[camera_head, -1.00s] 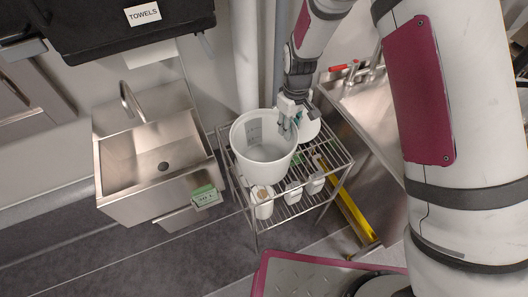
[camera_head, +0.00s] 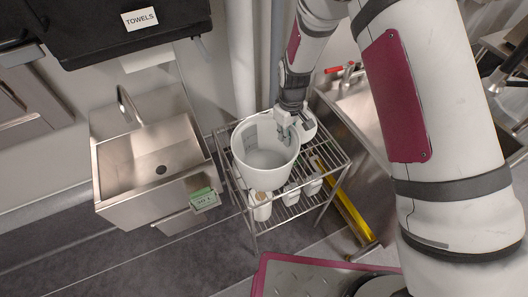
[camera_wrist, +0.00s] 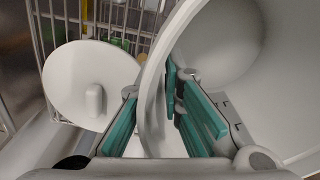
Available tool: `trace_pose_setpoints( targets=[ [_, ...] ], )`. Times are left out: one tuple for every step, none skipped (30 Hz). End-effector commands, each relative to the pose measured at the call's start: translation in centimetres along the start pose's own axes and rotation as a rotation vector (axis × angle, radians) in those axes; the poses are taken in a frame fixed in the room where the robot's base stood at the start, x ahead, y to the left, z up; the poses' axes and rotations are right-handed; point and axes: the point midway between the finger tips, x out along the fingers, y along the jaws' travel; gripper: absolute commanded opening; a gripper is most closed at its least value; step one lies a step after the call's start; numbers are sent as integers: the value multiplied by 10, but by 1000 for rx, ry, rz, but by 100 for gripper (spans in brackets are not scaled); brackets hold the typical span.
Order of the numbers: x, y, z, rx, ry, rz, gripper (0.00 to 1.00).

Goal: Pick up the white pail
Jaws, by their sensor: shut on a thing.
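The white pail (camera_head: 262,172) is upright, open at the top and looks empty, over the top shelf of the wire rack (camera_head: 338,160). I cannot tell whether its base touches the shelf. My gripper (camera_head: 284,122) is at the pail's back right rim, coming from above. In the wrist view, the pail's wall (camera_wrist: 153,95) runs between the teal pads of my gripper (camera_wrist: 160,118), one finger inside and one outside. My gripper is shut on this rim.
A round white lid (camera_wrist: 80,75) with a knob lies beside the pail. Small white containers (camera_head: 262,205) stand on the lower shelf. A steel sink (camera_head: 150,160) with a green-labelled box (camera_head: 205,198) is at left; a steel counter (camera_head: 365,112) is at right.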

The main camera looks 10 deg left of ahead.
Motion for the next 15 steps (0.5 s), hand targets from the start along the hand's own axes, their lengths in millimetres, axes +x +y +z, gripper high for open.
trace_pose_setpoints(
  targets=[
    [1, 1, 0, 0, 1, 2, 0],
    [1, 1, 0, 0, 1, 2, 0],
    [1, 1, 0, 0, 1, 2, 0],
    [0, 1, 0, 0, 1, 2, 0],
    [0, 1, 0, 0, 2, 2, 0],
    [-1, 1, 0, 0, 2, 3, 0],
    [-2, 1, -1, 0, 2, 3, 0],
    [-3, 1, -1, 0, 2, 3, 0],
    [-5, 2, -1, 0, 2, 3, 0],
    [-7, 2, -1, 0, 2, 3, 0],
    [-10, 2, -1, 0, 3, 3, 0],
    [-14, 2, -1, 0, 4, 3, 0],
    [-17, 2, -1, 0, 5, 3, 0],
    [-21, 2, -2, 0, 4, 3, 0],
    [-26, 2, -2, 0, 5, 3, 0]
  ],
)
